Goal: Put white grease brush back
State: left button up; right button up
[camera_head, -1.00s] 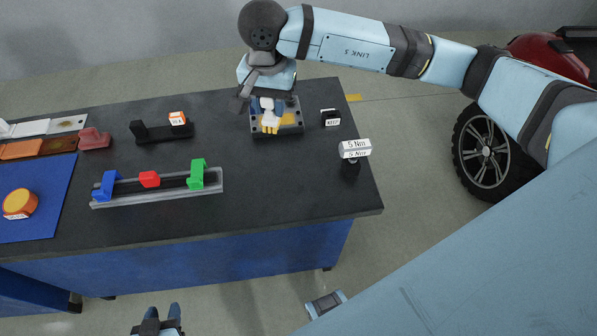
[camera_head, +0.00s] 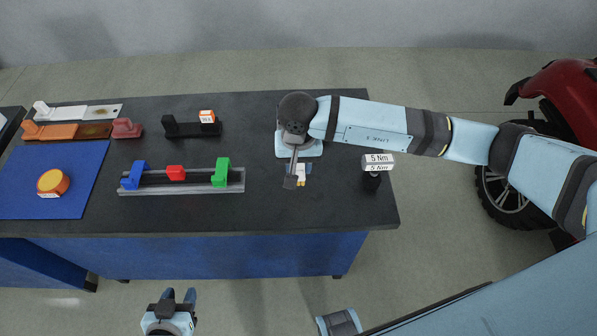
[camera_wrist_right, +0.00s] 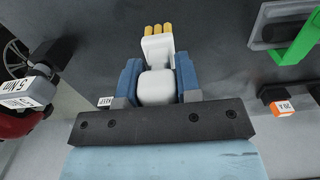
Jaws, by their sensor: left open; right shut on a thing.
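My right gripper (camera_head: 299,178) is shut on the white grease brush (camera_head: 301,172), above the right half of the dark table. In the right wrist view, the brush (camera_wrist_right: 157,84) is a white block between the blue fingers (camera_wrist_right: 158,80), with yellow bristles pointing away from the wrist. At the table's far left is a white tray (camera_head: 80,112) with a brown smear and a white upright piece at its left end. An orange tray (camera_head: 60,131) of similar form lies in front of it. My left gripper (camera_head: 179,296) is open and empty, off the table's front.
A rail with blue, red and green (camera_head: 221,172) blocks lies mid-table. Behind it stand a black holder (camera_head: 185,129) and a red piece (camera_head: 127,128). A blue mat (camera_head: 75,190) carries an orange disc (camera_head: 53,183). A "5 Nm" tool (camera_head: 377,163) stands at the right edge.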

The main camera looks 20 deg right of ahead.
notch_tip(320, 180, down, 4)
jog(key=shift+f, duration=0.6)
jog(key=o, duration=0.9)
jog(key=shift+r, duration=0.1)
jog(key=shift+r+p, duration=0.3)
jog(key=shift+p, duration=0.1)
notch_tip(320, 180, up, 12)
jog(key=shift+f+b, duration=0.15)
jog(key=shift+b, duration=0.7)
